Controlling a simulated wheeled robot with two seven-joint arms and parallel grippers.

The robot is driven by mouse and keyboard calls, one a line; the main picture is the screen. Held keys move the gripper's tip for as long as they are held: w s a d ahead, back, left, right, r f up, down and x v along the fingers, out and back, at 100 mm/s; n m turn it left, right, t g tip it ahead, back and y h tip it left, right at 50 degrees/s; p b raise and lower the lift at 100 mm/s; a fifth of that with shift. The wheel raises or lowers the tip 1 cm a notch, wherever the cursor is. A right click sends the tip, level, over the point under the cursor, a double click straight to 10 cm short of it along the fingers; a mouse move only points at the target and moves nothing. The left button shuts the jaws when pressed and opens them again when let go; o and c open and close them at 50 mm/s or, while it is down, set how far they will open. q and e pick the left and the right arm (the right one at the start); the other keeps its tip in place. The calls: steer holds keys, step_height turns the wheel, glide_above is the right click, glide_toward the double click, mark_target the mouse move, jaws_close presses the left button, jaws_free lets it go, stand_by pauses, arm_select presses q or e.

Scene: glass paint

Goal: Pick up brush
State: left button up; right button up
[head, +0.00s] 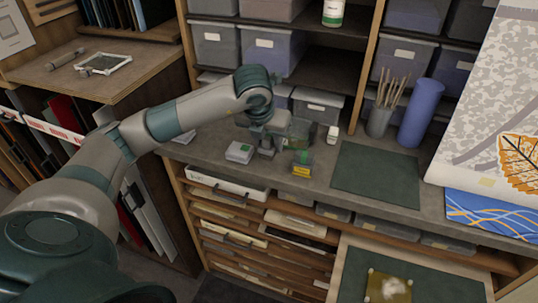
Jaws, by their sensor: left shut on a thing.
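My left gripper (267,148) is low over the grey worktop, to the left of the middle. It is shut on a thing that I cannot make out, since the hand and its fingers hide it. Several thin brush-like sticks (391,92) stand upright in a grey cup (379,121) on the worktop, well to the right of the gripper. My right gripper is not in view.
A blue-purple cylinder (421,112) stands beside the cup. A dark green mat (376,174) lies clear. Shelves with grey bins (270,50) rise behind.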

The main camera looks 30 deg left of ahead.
arm_select(q)
steer(key=shift+r+b, duration=0.75)
steer(key=shift+r, duration=1.95)
steer(key=shift+o, duration=1)
steer(key=shift+c, duration=0.4)
steer(key=shift+f, duration=0.1)
